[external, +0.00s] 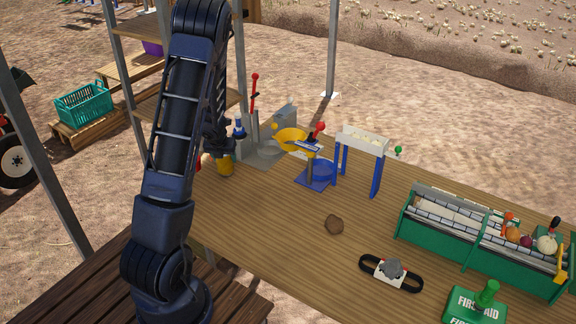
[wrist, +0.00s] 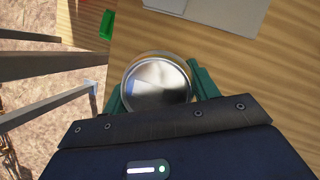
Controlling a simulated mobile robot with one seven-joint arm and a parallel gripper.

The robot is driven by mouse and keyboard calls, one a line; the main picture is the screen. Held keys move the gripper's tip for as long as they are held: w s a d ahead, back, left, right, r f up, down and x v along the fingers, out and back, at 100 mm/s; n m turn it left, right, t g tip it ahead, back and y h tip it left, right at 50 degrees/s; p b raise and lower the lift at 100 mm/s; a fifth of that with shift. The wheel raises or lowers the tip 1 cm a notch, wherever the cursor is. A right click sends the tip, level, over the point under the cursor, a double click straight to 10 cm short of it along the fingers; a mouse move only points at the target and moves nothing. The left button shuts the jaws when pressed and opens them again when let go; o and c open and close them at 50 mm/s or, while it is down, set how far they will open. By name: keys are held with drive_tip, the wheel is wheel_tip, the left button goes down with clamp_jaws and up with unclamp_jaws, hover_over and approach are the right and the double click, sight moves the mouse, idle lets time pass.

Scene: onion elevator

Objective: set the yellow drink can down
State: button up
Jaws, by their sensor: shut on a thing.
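The yellow drink can (external: 226,167) is near the left end of the wooden table (external: 290,225), partly hidden by my arm in the external view. My gripper (external: 219,145) is above and around it, pointing down. In the wrist view the can's round silver top (wrist: 157,84) sits between the green fingers of my gripper (wrist: 158,88), which are shut on its sides. The can looks upright. I cannot tell whether its base touches the table.
The middle of the table is clear.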

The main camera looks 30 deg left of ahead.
drive_tip(key=o, duration=1.2)
drive_tip(key=shift+f, duration=0.1)
drive_tip(key=shift+v, duration=6.1)
